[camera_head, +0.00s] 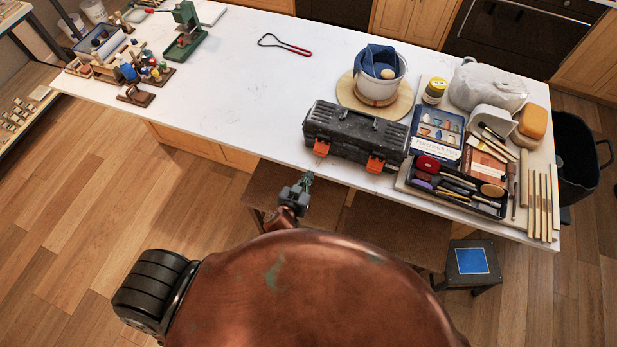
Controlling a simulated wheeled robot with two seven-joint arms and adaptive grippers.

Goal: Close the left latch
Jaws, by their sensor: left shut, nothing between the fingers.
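A black toolbox (355,130) stands near the front edge of the white counter. It has two orange latches on its front: the left latch (321,147) and the right latch (375,164). Both hang low on the front face; how far each is swung out is too small to tell. The lid lies down on the box. My left gripper (308,177) is shut and empty, pointing at the counter just in front of and below the left latch, apart from it. My right gripper is not in view.
To the toolbox's right are a book (437,132) and a black tray (456,190) of tools. Behind it a bucket (379,75) stands on a round board. The counter (230,85) left of the toolbox is clear. A stool (470,263) stands at lower right.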

